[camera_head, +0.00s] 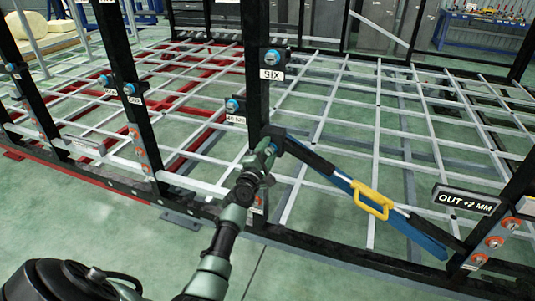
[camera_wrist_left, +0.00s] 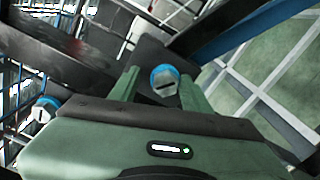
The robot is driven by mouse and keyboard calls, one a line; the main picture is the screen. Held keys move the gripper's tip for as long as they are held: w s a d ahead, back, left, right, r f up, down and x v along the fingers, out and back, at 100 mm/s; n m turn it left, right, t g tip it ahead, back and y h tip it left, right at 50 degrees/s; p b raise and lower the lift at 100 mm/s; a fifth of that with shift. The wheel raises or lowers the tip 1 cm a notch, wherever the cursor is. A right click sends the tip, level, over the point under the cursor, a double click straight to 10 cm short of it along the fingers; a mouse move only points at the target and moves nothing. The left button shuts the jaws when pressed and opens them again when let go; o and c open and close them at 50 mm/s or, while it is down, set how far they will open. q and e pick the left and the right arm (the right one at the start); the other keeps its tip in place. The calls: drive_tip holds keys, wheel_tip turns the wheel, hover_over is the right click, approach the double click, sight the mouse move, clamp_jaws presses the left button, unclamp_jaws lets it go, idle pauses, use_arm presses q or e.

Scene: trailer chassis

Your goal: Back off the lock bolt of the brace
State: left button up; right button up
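The brace (camera_head: 335,178) is a blue bar with black sections and a yellow handle (camera_head: 372,199). It slopes from the black post in the middle down to the lower right post. My left gripper (camera_head: 270,146) is at the brace's upper end, by the post. In the left wrist view, a bolt with a blue collar and a slotted grey head (camera_wrist_left: 165,81) lies between the two green fingers of my left gripper (camera_wrist_left: 160,92). The fingers stand apart, with a visible gap beside the bolt on the left. Contact on the right cannot be told. My right gripper is out of view.
Other blue-collared bolts sit on the middle post (camera_head: 258,90) and the left posts, with number labels. A sign (camera_head: 466,199) reads "OUT +2 MM" at the lower right post. The white grid frame and black side rail surround the work area; green floor shows in front.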

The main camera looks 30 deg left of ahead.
use_arm(q)
drive_tip(key=shift+f, duration=0.3)
drive_tip(key=v, duration=0.7)
drive_tip(key=shift+s+d, duration=0.15)
drive_tip(key=shift+s, duration=0.2)
drive_tip(key=shift+r, duration=0.1)
